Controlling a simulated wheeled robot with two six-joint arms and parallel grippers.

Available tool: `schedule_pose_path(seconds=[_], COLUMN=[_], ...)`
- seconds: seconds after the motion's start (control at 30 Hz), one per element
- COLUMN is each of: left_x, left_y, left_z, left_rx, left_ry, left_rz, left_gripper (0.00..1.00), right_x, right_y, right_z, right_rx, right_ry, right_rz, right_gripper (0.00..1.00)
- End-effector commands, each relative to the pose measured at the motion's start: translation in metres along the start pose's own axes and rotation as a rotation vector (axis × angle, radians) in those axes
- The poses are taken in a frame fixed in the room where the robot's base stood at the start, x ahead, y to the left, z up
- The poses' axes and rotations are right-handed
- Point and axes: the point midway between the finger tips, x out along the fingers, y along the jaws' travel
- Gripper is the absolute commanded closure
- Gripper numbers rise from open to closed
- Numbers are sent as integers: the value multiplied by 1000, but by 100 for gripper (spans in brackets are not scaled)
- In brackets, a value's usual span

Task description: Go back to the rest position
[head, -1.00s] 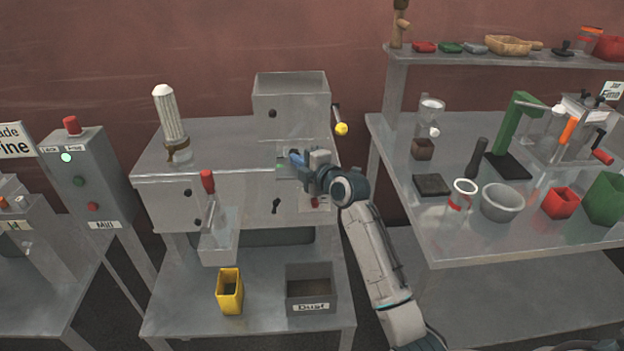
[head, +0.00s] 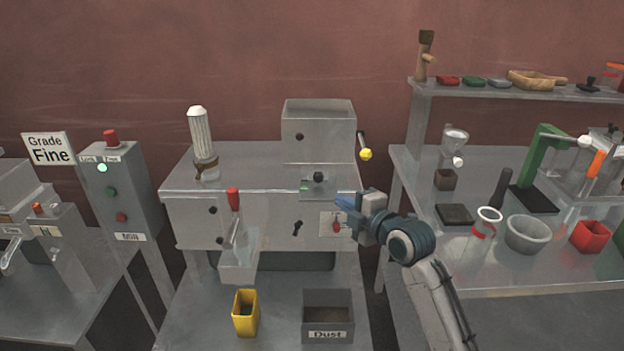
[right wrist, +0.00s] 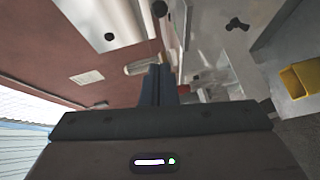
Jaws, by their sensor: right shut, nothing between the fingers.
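My right gripper (head: 348,204) is shut and empty. In the head view it is in front of the right side of the grey filler machine (head: 265,215), beside a small plate with a red part (head: 336,224). I cannot tell whether it touches the machine. A black knob (head: 318,177) and a small green light show on the machine, clear of the gripper. My left gripper is not in view.
A yellow bin (head: 246,313) and a grey Dust box (head: 328,315) stand on the lower shelf. A yellow-tipped lever (head: 366,154) sticks out at the machine's upper right. The right table (head: 480,262) holds a glass jar (head: 485,224), a grey bowl (head: 527,234) and other items.

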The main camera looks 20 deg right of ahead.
Motion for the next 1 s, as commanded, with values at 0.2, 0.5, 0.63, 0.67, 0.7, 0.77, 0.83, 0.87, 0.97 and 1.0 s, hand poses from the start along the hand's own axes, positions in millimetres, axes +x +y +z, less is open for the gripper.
schedule_pose_path(seconds=[0.2,0.5,0.63,0.67,0.7,0.77,0.83,0.87,0.97,1.0], left_x=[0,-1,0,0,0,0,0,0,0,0], left_y=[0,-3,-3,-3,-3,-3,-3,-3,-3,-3], left_z=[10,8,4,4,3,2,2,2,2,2], left_rx=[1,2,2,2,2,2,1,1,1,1], left_ry=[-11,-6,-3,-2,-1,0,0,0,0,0], left_rz=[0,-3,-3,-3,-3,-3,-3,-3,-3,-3], left_gripper=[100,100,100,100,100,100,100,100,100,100], right_x=[-11,-116,-177,-189,-204,-224,-246,-254,-281,-292], right_y=[-30,-194,-246,-254,-263,-275,-285,-289,-300,-304], right_z=[-4,-29,-38,-40,-43,-46,-49,-50,-54,-56], right_rx=[82,639,873,916,967,1033,1097,1123,1200,1227], right_ry=[-17,-297,-501,-543,-598,-673,-754,-787,-893,-934], right_rz=[-67,-437,-543,-557,-573,-590,-603,-607,-613,-612], right_gripper=[100,100,100,100,100,100,100,100,100,100])
